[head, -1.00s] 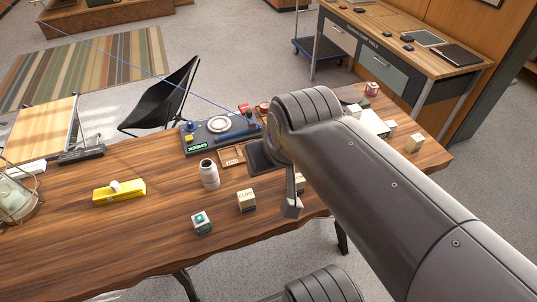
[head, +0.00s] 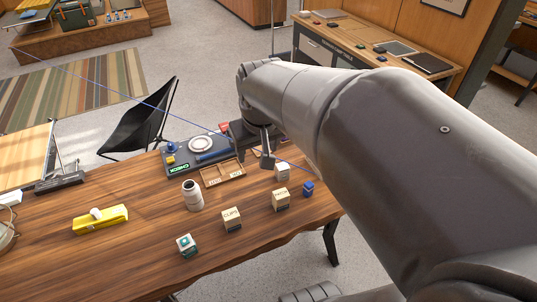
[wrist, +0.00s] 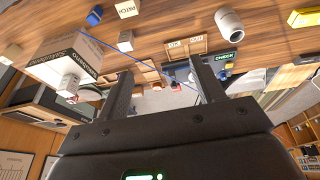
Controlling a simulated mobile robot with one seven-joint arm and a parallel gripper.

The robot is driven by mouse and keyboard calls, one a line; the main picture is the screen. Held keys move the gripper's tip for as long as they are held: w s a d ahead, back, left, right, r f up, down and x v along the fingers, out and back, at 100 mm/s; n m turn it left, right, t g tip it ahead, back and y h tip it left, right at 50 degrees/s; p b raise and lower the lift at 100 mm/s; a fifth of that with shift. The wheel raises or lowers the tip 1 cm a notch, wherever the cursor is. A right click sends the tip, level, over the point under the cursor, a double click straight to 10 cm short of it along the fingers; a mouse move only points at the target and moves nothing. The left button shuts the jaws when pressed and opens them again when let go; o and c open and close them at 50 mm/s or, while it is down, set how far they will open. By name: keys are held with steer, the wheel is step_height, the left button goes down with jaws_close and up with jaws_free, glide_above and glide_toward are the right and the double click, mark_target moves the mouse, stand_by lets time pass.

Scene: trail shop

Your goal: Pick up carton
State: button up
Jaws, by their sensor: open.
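Several small cartons stand on the wooden table (head: 130,255); I cannot tell which one is meant. In the head view are a CLIPS carton (head: 232,220), a PATCH carton (head: 281,201), a white-and-teal carton (head: 187,246) and a white carton (head: 283,171). In the wrist view, a larger white-and-tan carton with print (wrist: 68,52) shows left of my gripper (wrist: 162,72), near the left finger in the picture; my arm hides that area in the head view. My gripper, also in the head view (head: 266,150), is open, with nothing between its fingers.
A white jar (head: 193,196), a wooden tray (head: 222,174) and a dark console marked CHECK (head: 190,163) are on the table. A small blue item (head: 308,189) sits near the right edge. A yellow block (head: 100,219) lies left. A blue line crosses the view.

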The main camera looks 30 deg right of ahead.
steer(key=w+d+f+g, duration=0.2)
steer(key=w+d+f, duration=0.4)
steer(key=w+d, duration=0.1)
steer(key=g, duration=0.2)
glide_above(283, 166)
steer(key=shift+m+y, duration=0.3)
steer(key=f, duration=0.9)
steer(key=shift+s+d, duration=0.1)
steer(key=shift+d, duration=0.2)
step_height(283, 166, down, 6)
steer(key=shift+r, duration=0.2)
steer(key=shift+a+f, duration=0.2)
steer(key=shift+f, duration=1.2)
steer(key=shift+a+f, duration=0.15)
steer(key=shift+f, duration=1.2)
steer(key=c, duration=1.1)
